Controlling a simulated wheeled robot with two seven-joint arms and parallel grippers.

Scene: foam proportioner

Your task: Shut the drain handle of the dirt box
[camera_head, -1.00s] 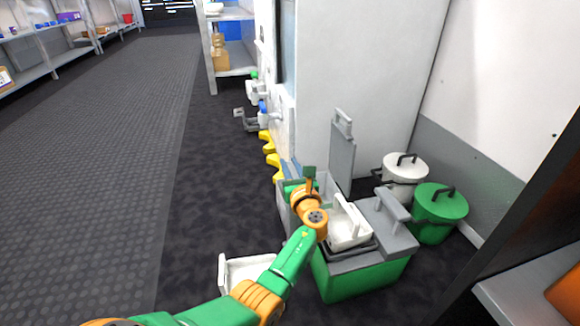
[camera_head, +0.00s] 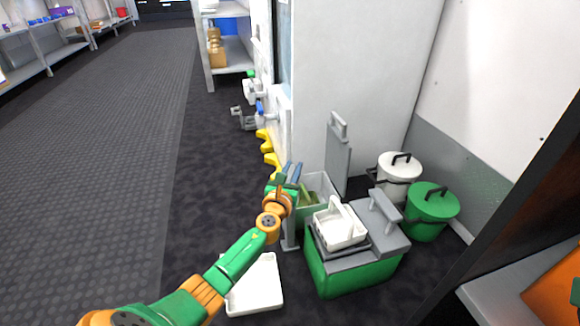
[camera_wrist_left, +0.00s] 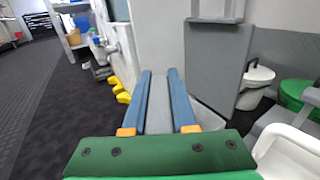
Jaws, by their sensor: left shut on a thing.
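An open grey box (camera_head: 318,181) with green inside, which looks like the dirt box, stands against the pale cabinet. Its grey lid (camera_head: 338,165) is raised upright, and it also shows in the left wrist view (camera_wrist_left: 214,75). My left gripper (camera_head: 294,172) is at the box's left side. Its blue fingers (camera_wrist_left: 164,95) are nearly parallel, closed on a pale part that I cannot identify clearly. I cannot make out a drain handle; my wrist and forearm cover part of the box's left and front sides.
A green box with a grey top (camera_head: 355,270) carries a white basket (camera_head: 340,230) at the right. A white tray (camera_head: 256,290) lies on the floor in front. White (camera_head: 398,175) and green (camera_head: 430,208) lidded buckets stand behind right. Floor at the left is clear.

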